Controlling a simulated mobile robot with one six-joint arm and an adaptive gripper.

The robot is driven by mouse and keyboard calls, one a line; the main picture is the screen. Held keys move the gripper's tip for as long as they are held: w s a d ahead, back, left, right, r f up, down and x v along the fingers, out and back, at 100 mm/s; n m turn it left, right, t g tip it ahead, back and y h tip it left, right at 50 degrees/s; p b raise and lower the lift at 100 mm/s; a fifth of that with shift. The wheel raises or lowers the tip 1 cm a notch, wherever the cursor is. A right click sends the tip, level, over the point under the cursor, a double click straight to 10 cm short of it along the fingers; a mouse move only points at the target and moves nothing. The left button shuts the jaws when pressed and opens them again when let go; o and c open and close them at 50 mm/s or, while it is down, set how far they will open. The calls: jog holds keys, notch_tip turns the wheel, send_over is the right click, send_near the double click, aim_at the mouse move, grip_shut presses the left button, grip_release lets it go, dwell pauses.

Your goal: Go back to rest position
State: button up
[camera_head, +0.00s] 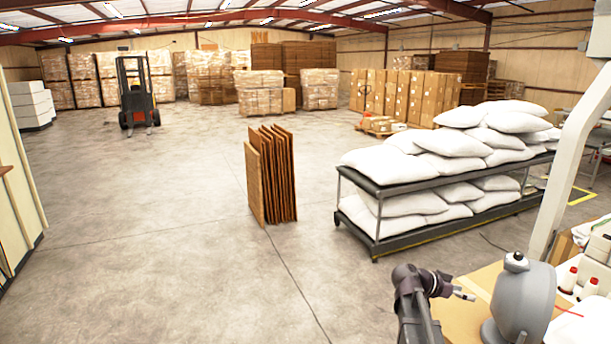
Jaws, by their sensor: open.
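My gripper (464,293) is at the lower right, at the end of my dark arm (414,290). It points right, over or just in front of a tan work table (448,321). Its jaws look small here, and I see nothing held between them. A grey rounded machine (524,296) stands just to the right of the gripper, apart from it. The lower part of my arm is cut off by the bottom edge.
A two-level cart (376,249) stacked with white pillows (452,143) stands behind the table. Upright brown panels (270,175) stand left of it. Red-capped bottles (569,280) are on the right. A forklift (137,92) is far back. The left floor is clear.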

jog(key=s+a+f+n+y+b, duration=0.3)
jog(key=s+a+f+n+y, duration=0.1)
jog(key=a+f, duration=0.3)
jog(key=s+a+f+n+y+b, duration=0.3)
jog(key=a+f, duration=0.5)
jog(key=a, duration=0.3)
jog(key=s+a+f+n+y+b, duration=0.3)
jog(key=s+a+f+n+y, duration=0.3)
jog(key=a, duration=0.3)
jog(key=shift+f+n+y, duration=0.5)
jog(key=shift+f+n, duration=0.15)
jog(key=shift+n, duration=0.05)
jog(key=shift+s, duration=0.1)
